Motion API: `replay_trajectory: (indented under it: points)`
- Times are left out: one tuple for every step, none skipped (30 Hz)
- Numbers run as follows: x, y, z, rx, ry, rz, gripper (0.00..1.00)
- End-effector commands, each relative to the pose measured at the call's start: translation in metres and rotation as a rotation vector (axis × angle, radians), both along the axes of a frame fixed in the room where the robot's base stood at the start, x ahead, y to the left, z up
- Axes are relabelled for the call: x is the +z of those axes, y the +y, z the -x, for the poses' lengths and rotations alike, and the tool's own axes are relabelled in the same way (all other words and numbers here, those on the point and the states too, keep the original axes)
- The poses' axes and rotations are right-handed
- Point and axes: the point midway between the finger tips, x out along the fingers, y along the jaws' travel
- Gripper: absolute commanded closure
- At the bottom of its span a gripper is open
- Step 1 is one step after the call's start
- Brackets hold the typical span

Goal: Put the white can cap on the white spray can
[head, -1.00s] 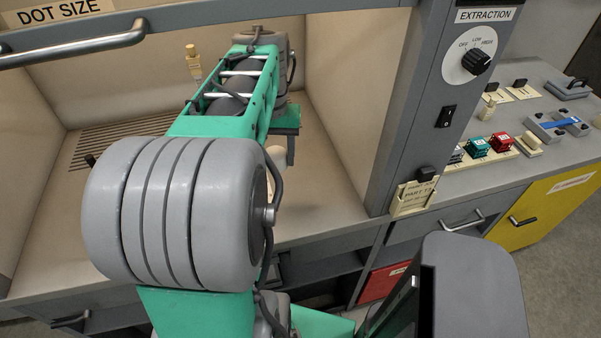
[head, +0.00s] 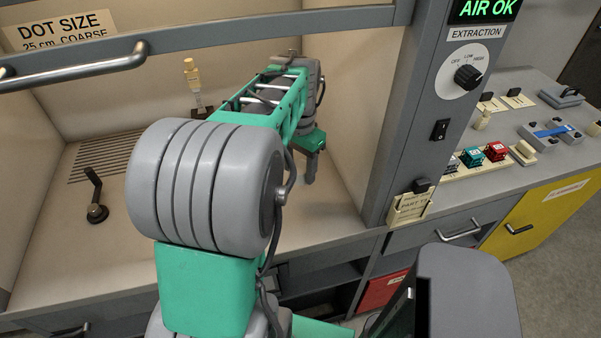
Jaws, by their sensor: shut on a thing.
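My gripper (head: 311,166) is inside the open cabinet, right of the middle, pointing down above the pale floor near the right wall. Its fingers are small in the head view and seem shut. What they hold is too small or hidden to make out. I cannot make out the white can cap or the white spray can; my arm covers part of the cabinet floor where they could be.
A cream-and-yellow bottle-like thing (head: 192,76) stands at the cabinet's back. A black lever (head: 95,197) is on the floor at left, near a slotted grille (head: 105,158). The grey right post (head: 405,130) and upper bar (head: 230,48) frame the opening.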

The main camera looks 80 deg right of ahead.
Motion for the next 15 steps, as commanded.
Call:
replay_trajectory:
  points:
    - [-0.004, -0.014, -0.003, 0.001, 0.001, -0.006, 0.9]
    - [-0.008, -0.022, -0.005, 0.002, 0.001, -0.006, 0.9]
    - [-0.019, -0.029, -0.007, 0.002, 0.001, -0.007, 0.9]
    - [-0.027, -0.035, -0.008, 0.002, 0.0, -0.007, 0.9]
    - [-0.033, -0.04, -0.009, 0.002, 0.001, -0.006, 0.9]
    - [-0.041, -0.047, -0.011, 0.002, 0.001, -0.004, 0.9]
    - [-0.047, -0.051, -0.012, 0.002, 0.0, -0.004, 0.9]
    - [-0.052, -0.055, -0.012, 0.002, 0.001, -0.004, 0.9]
    - [-0.056, -0.059, -0.013, 0.002, 0.0, -0.001, 0.9]
    - [-0.059, -0.061, -0.014, 0.002, 0.0, -0.001, 0.9]
    - [-0.061, -0.063, -0.014, 0.002, 0.0, -0.001, 0.9]
    - [-0.064, -0.065, -0.015, 0.003, 0.0, 0.0, 0.9]
    - [-0.067, -0.068, -0.015, 0.003, 0.0, -0.001, 0.9]
    - [-0.071, -0.07, -0.016, 0.003, 0.0, -0.001, 0.9]
    - [-0.078, -0.068, -0.016, 0.002, 0.0, -0.003, 0.9]
